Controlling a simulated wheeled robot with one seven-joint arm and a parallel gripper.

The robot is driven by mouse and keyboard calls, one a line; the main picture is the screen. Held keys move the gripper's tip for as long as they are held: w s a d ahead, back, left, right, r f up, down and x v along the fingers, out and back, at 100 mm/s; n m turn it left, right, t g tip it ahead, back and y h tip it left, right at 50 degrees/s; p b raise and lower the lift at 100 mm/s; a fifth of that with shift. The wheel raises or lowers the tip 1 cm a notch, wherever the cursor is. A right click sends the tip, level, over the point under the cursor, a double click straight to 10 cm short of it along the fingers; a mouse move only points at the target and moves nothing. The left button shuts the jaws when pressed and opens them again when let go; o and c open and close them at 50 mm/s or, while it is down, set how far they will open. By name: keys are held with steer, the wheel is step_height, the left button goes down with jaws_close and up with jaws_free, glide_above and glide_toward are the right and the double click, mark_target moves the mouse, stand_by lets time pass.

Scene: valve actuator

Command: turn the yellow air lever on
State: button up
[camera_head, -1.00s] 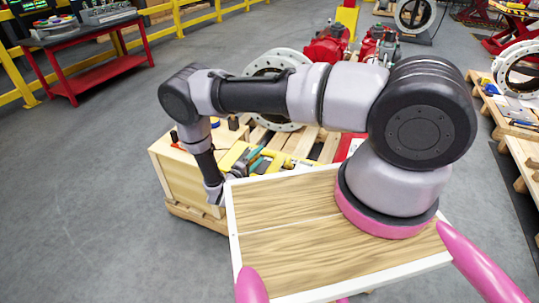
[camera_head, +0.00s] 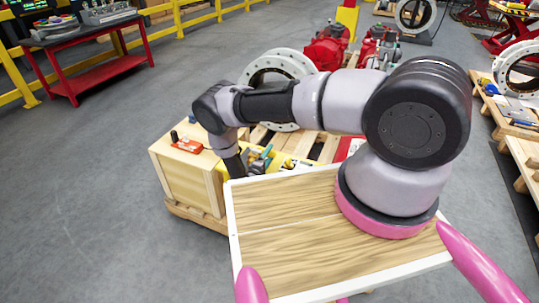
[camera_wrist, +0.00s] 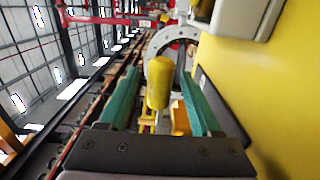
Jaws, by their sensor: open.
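The yellow lever (camera_wrist: 159,83) stands in the middle of the wrist view, a rounded yellow handle seen end-on. My gripper (camera_wrist: 157,77) is open, with one green finger on each side of the lever. I see no clear contact between finger and lever. A large smooth yellow body (camera_wrist: 260,90) fills the right side of the wrist view, close to the right finger. In the head view my gripper (camera_head: 262,160) is low over the pallet, partly hidden by my arm. The lever cannot be made out clearly there.
A wooden box (camera_head: 188,178) with an orange-red item (camera_head: 187,145) on top stands left of my gripper. A white flange ring (camera_head: 277,70) rises behind my arm; a ring also shows in the wrist view (camera_wrist: 172,38).

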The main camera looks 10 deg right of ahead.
steer(key=shift+w+d, duration=0.2)
jaws_close()
stand_by(1.4)
